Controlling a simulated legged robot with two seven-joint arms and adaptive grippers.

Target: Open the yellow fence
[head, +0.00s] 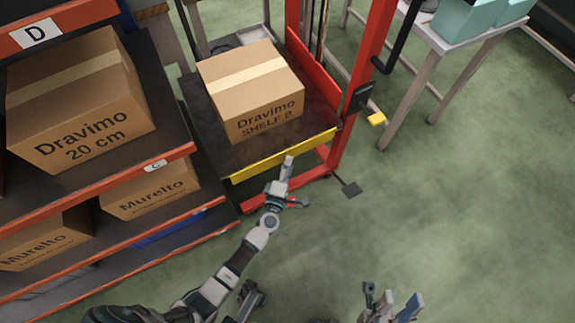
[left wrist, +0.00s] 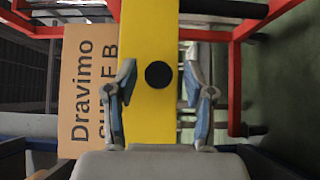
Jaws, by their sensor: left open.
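The yellow fence (head: 315,143) is a flat bar across the front edge of the red-framed lift's dark platform, below a cardboard box marked Dravimo SHELF B (head: 255,95). In the left wrist view the fence (left wrist: 150,25) runs upright through the picture, with a round black knob (left wrist: 158,74) on its face. My left gripper (head: 296,181) is at the fence, open. In its wrist view the open fingers (left wrist: 159,85) stand on either side of the bar around the knob; I cannot tell whether they touch. My right gripper (head: 392,300) is open and empty over the floor.
An orange-edged shelf rack (head: 165,160) with Dravimo and Murelto boxes stands at the left, close to the lift. The red lift post (head: 352,90) carries a yellow-tipped lever (head: 376,119). A table (head: 470,40) with teal bins is at top right. Green floor is clear at right.

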